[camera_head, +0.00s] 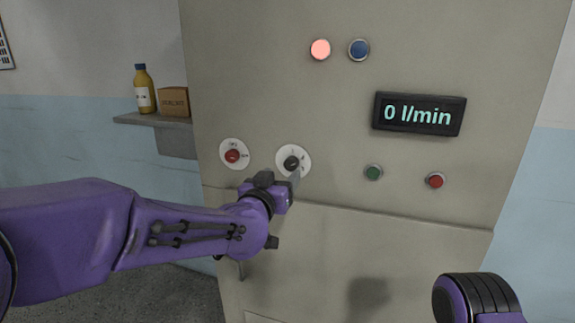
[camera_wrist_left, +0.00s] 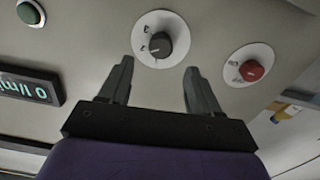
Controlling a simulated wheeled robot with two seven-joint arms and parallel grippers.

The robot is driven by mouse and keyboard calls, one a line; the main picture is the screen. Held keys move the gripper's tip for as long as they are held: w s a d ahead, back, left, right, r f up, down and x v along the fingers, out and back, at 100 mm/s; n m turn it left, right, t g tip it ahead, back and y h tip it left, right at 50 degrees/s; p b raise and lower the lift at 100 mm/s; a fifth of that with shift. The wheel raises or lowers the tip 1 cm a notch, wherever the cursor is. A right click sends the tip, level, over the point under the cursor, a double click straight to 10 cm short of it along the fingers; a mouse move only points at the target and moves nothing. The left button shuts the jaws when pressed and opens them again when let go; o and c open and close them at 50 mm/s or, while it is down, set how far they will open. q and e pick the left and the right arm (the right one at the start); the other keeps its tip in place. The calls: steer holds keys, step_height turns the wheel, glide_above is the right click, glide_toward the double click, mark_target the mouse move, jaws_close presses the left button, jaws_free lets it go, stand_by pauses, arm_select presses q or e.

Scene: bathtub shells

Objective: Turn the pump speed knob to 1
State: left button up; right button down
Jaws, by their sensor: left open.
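The black pump speed knob (camera_head: 291,163) sits on a round white dial plate on the grey panel. In the left wrist view the knob (camera_wrist_left: 160,45) lies ahead of and between my open fingers, apart from them. A pale pointer mark shows on it, but the dial markings are too small to read surely. My left gripper (camera_head: 295,180) is just below the knob in the head view, and its jaws (camera_wrist_left: 158,80) are open and empty. The display (camera_head: 418,114) reads 0 l/min. Part of my right arm shows at the lower right; its gripper is not visible.
A red knob (camera_head: 232,155) on a white plate is left of the pump knob. Green (camera_head: 373,173) and red (camera_head: 435,180) buttons are to the right. A lit pink lamp (camera_head: 320,49) and a blue one (camera_head: 358,49) are above. A shelf (camera_head: 150,119) holds a bottle and box.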

mark_target(289, 166)
arm_select(q)
steer(key=p+x, duration=0.1)
steer(key=x, duration=0.4)
steer(key=shift+w+d+r+p, duration=0.1)
steer(key=shift+w+d+p, duration=0.05)
steer(key=shift+p, duration=0.15)
steer(key=shift+w+d, duration=0.1)
steer(key=shift+w, duration=0.4)
steer(key=c, duration=1)
steer(key=shift+c, duration=0.2)
steer(key=shift+n, duration=0.3)
steer(key=n, duration=0.5)
steer(key=shift+f+b, duration=0.2)
steer(key=shift+b, duration=0.1)
steer(key=n+b, duration=0.1)
steer(key=n, duration=0.5)
steer(key=shift+n+b, duration=0.3)
